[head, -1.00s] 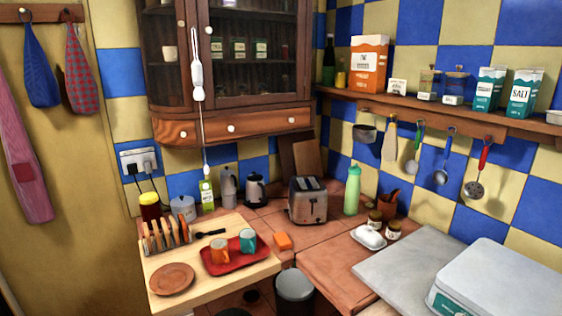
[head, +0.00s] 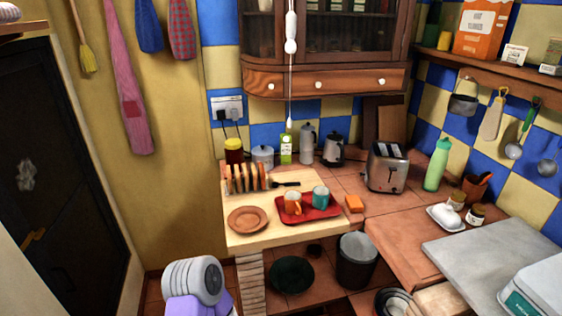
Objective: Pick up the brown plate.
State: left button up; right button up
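The brown plate (head: 248,219) is round and lies flat on the light wooden board (head: 240,239) at its front left corner, near the edge. Nothing covers the plate.
A dark bin (head: 356,262) stands below the board. A dark door (head: 55,170) is at the left.

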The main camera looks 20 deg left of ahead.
aim_at(246, 219)
jog(key=k, duration=0.3)
jog(key=u, duration=1.45)
jog(key=i, duration=0.85)
jog(key=z, duration=0.45)
jog(key=i, duration=0.6)
jog(key=z, duration=0.5)
